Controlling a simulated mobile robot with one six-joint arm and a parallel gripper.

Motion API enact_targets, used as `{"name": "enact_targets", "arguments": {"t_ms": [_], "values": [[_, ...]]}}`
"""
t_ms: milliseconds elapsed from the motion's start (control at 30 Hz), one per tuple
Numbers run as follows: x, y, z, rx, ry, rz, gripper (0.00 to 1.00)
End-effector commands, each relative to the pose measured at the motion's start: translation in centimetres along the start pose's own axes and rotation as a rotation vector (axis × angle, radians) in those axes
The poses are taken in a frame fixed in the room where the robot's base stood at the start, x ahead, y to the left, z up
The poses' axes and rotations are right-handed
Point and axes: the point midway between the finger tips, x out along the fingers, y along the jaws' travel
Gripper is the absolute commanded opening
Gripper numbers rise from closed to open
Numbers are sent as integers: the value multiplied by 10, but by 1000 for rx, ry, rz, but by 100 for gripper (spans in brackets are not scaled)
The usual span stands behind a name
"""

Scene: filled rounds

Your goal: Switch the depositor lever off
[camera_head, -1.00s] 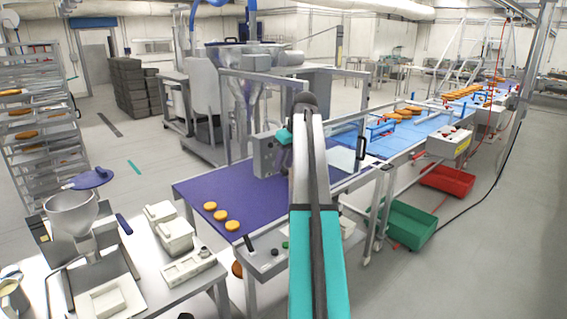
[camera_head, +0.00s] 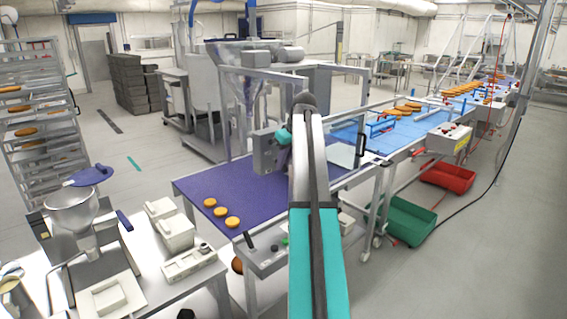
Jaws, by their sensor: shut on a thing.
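The depositor, with a clear hopper (camera_head: 243,85) in a grey metal frame, stands over the purple belt (camera_head: 200,184) in the middle of the view. A grey box (camera_head: 265,152) is mounted on its near side. My arm reaches forward and bends down beside this box, its teal wrist part (camera_head: 284,136) close to the box's right edge. My gripper (camera_head: 284,156) is mostly hidden behind my own arm. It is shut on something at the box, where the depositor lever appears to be. The lever itself cannot be made out, nor its angle.
Several round orange cakes (camera_head: 220,212) lie on the purple belt. A front control panel (camera_head: 265,258) is partly behind my arm. A bench with a mixer bowl (camera_head: 70,203) is at left. Green (camera_head: 408,222) and red (camera_head: 447,176) crates stand on the floor at right.

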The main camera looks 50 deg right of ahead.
Motion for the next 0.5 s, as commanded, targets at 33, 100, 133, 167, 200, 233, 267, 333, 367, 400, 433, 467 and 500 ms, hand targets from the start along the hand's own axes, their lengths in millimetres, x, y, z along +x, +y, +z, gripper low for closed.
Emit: {"name": "enact_targets", "arguments": {"t_ms": [33, 100, 133, 167, 200, 233, 267, 333, 367, 400, 433, 467, 500], "values": [[2, 0, 2, 0, 12, 1, 0], [4, 0, 3, 0, 32, 1, 0], [5, 0, 4, 0, 42, 1, 0], [5, 0, 4, 0, 54, 1, 0], [6, 0, 5, -1, 69, 2, 0], [7, -1, 5, -1, 81, 1, 0], [7, -1, 5, -1, 93, 1, 0], [8, 0, 6, 0, 119, 2, 0], [8, 0, 6, 0, 131, 1, 0], [9, 0, 6, 0, 143, 1, 0], [9, 0, 6, 0, 152, 2, 0], [9, 0, 6, 0, 161, 2, 0], [9, 0, 6, 1, 171, 2, 0]]}}
